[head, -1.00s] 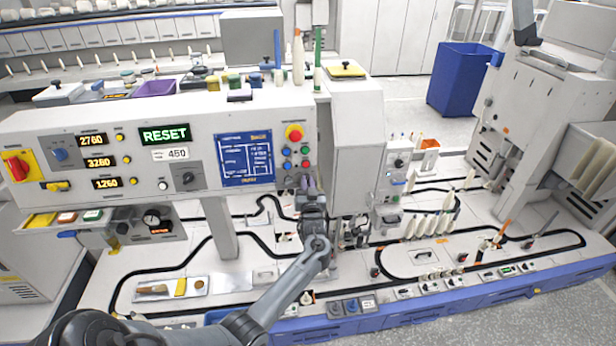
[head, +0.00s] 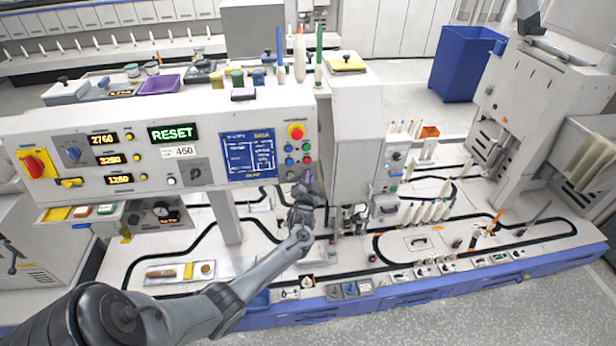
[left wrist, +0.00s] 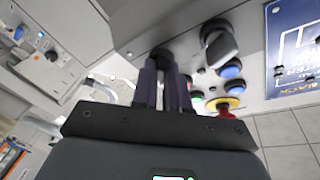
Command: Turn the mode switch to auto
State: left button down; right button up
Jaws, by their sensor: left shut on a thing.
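A dark round knob (left wrist: 160,57), which I take to be the mode switch, sits on the underside end of the button panel in the left wrist view. My left gripper (left wrist: 163,66) is shut on it, with its two dark fingers on either side. The fingers hide most of the knob, and its pointer and any label cannot be read. A second switch with a grey handle (left wrist: 220,45) is beside it. In the head view my left gripper (head: 307,178) is at the panel's lower right corner, below the coloured buttons. My right gripper is not in view.
A red stop button on a yellow base (head: 296,131) and several coloured buttons sit just above the gripper. The blue screen (head: 248,156) is left of them. A white column (head: 356,140) stands close to the right. A track table (head: 345,262) with several bobbins spreads below.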

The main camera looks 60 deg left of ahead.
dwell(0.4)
pick_arm(q)
jog(key=c, duration=1.1)
grip_release()
jog(key=shift+c, duration=0.2)
jog(key=v, duration=1)
jog(key=shift+s+d, duration=0.25)
jog(key=shift+d, duration=0.1)
